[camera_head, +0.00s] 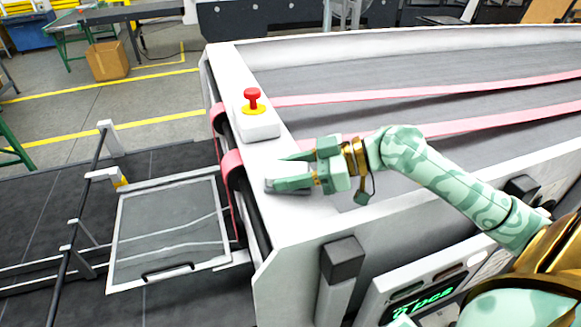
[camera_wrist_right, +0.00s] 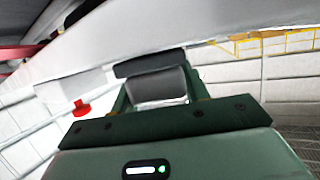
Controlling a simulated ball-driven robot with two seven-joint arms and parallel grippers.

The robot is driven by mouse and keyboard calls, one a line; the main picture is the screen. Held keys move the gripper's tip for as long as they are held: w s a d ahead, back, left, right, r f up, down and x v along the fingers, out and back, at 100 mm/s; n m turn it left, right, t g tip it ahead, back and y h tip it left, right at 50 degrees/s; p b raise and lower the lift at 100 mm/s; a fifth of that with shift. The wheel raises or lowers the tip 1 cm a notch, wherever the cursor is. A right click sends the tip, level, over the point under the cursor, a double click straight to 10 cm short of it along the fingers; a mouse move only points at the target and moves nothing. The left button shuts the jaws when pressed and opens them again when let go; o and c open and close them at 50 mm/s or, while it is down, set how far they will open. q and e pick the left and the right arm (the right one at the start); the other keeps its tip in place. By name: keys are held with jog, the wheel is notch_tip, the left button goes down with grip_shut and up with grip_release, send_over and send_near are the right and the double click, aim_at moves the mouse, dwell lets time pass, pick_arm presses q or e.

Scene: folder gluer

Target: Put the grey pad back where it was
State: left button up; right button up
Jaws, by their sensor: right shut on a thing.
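The grey pad (camera_wrist_right: 158,84) is between the fingers of my right gripper (camera_wrist_right: 155,92) in the right wrist view, with a darker strip along its far edge. In the head view my right gripper (camera_head: 288,171) is over the white end surface of the machine (camera_head: 285,225), in front of the red button. The fingers are shut on the pad, and only a little grey of it shows below them. I cannot tell whether the pad touches the white surface. My left gripper is not in view.
A red button on a yellow ring and white box (camera_head: 256,123) stands just behind my right gripper. Pink belts (camera_head: 450,127) run along the machine to the right. A framed clear panel (camera_head: 170,232) is at the lower left, beyond the machine's edge.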

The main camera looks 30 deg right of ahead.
jog(key=shift+f, duration=0.1)
jog(key=o, duration=1.1)
jog(key=shift+s+d, duration=0.1)
jog(key=shift+d, duration=0.05)
jog(key=shift+b+v, duration=1.4)
jog(key=shift+v, duration=4.5)
